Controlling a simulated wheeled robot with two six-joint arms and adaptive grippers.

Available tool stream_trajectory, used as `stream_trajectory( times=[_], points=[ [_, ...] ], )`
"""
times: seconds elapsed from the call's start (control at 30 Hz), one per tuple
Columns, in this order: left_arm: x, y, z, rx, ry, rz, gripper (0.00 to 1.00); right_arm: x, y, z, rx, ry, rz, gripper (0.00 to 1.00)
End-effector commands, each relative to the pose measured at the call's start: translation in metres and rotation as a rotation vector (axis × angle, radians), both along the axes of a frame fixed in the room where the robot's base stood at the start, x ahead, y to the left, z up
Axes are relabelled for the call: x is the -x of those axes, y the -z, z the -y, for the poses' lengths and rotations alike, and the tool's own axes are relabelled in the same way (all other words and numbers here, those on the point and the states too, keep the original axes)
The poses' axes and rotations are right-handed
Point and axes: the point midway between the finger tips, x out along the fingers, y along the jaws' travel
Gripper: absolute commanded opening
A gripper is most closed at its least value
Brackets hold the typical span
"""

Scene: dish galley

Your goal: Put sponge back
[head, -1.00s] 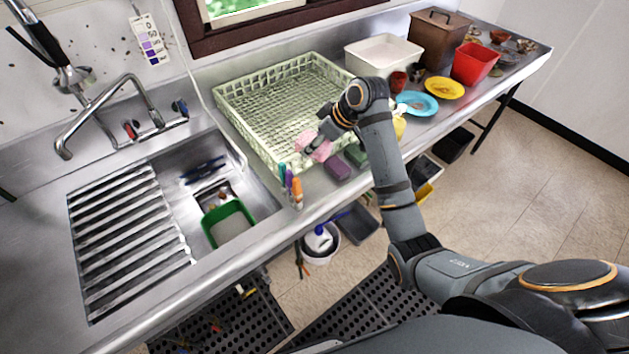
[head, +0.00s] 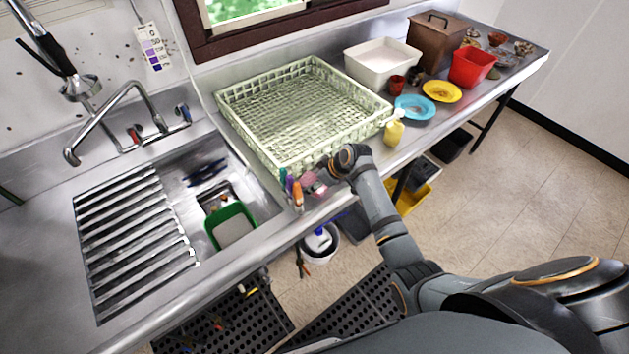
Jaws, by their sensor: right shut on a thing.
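A pink thing (head: 309,180), which looks like the sponge, is at the fingertips of my right gripper (head: 317,183). The gripper is shut on it, low over the counter's front edge, just right of a small group of upright coloured handles (head: 296,192). The fingers and wrist hide part of it, and I cannot tell whether it touches the counter. My left gripper is not in view.
A pale green dish rack (head: 262,142) stands behind the gripper. A yellow bottle (head: 393,133) stands to the right. The sink with a green-rimmed tub (head: 231,226) is to the left. Blue (head: 414,107) and yellow (head: 442,91) plates lie farther right.

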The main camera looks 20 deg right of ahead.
Motion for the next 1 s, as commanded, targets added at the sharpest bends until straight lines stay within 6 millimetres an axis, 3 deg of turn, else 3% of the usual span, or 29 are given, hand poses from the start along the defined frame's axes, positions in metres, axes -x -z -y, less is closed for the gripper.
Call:
stream_trajectory(
  times=[0.2, 0.23, 0.4, 0.77, 1.0],
  points=[
    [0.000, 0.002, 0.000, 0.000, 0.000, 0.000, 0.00, 0.000, 0.003, 0.000, 0.000, 0.000, 0.000, 0.30],
    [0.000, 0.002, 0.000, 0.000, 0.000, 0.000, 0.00, 0.000, 0.003, 0.000, 0.000, 0.000, 0.000, 0.56],
    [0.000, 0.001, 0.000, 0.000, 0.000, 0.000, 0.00, 0.000, 0.002, 0.000, 0.000, 0.000, 0.000, 0.78],
    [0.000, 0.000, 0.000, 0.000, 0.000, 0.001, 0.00, 0.000, -0.003, 0.001, 0.001, 0.001, 0.001, 0.78],
    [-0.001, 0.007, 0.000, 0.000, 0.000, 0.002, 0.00, 0.019, -0.042, 0.021, 0.005, 0.000, 0.005, 0.78]
  ],
)
